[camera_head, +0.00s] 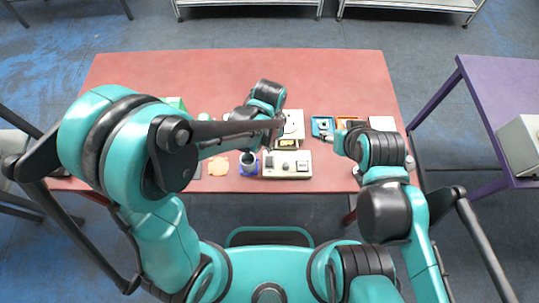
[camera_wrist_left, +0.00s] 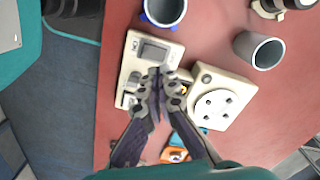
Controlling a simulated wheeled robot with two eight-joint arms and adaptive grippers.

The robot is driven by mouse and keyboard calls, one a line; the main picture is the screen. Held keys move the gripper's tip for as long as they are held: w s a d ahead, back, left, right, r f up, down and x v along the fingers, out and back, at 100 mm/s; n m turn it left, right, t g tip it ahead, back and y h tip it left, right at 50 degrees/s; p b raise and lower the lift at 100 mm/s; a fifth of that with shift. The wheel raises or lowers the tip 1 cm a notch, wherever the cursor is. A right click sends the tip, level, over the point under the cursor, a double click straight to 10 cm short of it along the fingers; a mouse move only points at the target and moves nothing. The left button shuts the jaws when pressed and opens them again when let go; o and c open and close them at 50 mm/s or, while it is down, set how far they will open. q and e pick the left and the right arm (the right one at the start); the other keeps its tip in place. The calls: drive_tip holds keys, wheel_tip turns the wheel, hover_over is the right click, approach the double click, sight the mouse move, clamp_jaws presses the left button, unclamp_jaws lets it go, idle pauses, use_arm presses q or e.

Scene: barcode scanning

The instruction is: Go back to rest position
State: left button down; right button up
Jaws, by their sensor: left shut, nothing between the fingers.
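My left gripper (camera_wrist_left: 157,75) is shut and empty. In the left wrist view its fingers hang over a beige panel (camera_wrist_left: 137,47) with a grey switch and partly hide it. In the head view the left wrist (camera_head: 266,95) reaches over the middle of the red table (camera_head: 230,68). The panel (camera_head: 302,172) lies near the table's front edge there. My right arm (camera_head: 377,147) is over the table's right part. Its fingers cannot be made out clearly.
A grey cup (camera_head: 249,161) stands left of the panel. A white socket box (camera_head: 297,121) is behind the panel. A blue tray (camera_head: 322,125) and a white block (camera_head: 382,123) are on the right. The table's back is clear. A purple table (camera_head: 505,80) stands at right.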

use_arm(q)
drive_tip(key=s+a+r+n+t+b, duration=0.2)
drive_tip(key=a+r+n, duration=0.3)
drive_tip(key=a, duration=0.4)
drive_tip(key=s+a+r+n+t+b, duration=0.2)
drive_tip(key=s+a+r+n+t, duration=0.1)
drive_tip(key=a+r+n+t, duration=0.2)
drive_tip(key=shift+a+r+n, duration=0.45)
drive_tip(key=shift+a+n, duration=0.55)
drive_tip(key=shift+a, duration=0.9)
drive_tip(key=shift+s, duration=0.1)
